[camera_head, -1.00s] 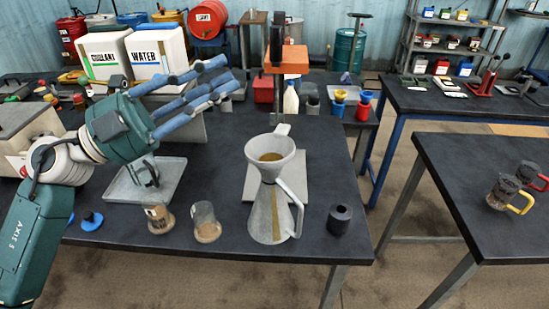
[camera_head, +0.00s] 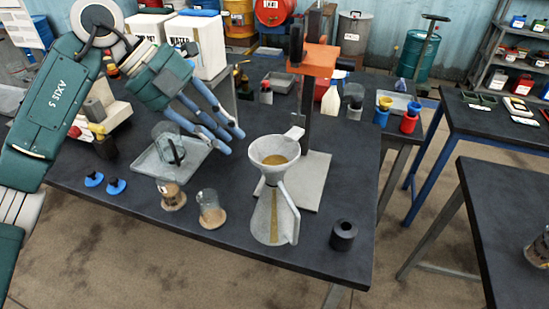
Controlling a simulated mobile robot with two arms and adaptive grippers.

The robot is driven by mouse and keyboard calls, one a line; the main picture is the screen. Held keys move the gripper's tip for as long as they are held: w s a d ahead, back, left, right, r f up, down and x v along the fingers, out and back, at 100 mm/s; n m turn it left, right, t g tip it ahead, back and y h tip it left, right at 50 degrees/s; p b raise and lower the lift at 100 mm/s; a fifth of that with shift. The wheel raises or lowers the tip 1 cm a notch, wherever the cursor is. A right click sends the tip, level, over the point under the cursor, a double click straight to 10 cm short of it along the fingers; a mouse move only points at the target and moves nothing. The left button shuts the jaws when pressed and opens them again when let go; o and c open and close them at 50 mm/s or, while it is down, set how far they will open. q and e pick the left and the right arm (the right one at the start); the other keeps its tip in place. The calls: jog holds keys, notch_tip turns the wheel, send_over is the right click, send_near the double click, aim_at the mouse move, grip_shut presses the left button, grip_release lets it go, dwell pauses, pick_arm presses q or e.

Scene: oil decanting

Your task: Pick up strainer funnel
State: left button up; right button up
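The strainer funnel (camera_head: 289,147) is a pale grey cone with a tab handle at its upper right and a golden-brown area inside. It sits upright in the mouth of a pale grey measuring jug (camera_head: 262,222) with a handle and a brown vertical stripe. My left gripper (camera_head: 228,135) has blue fingers, spread apart and empty. They point down and right, left of the funnel in the picture and apart from it. My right gripper is not in view.
Two clear cups (camera_head: 210,208) with brown contents stand left of the jug. A black cylinder (camera_head: 343,235) stands right of it. An orange-topped stand (camera_head: 314,57) rises behind the funnel. A grey tray (camera_head: 150,160) holding a clear vessel lies below my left gripper.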

pick_arm(q)
jog(key=p+x, duration=0.2)
jog(key=x, duration=0.4)
jog(key=shift+d+r+p, duration=0.2)
jog(key=shift+p, duration=0.15)
jog(key=c, duration=0.3)
grip_shut()
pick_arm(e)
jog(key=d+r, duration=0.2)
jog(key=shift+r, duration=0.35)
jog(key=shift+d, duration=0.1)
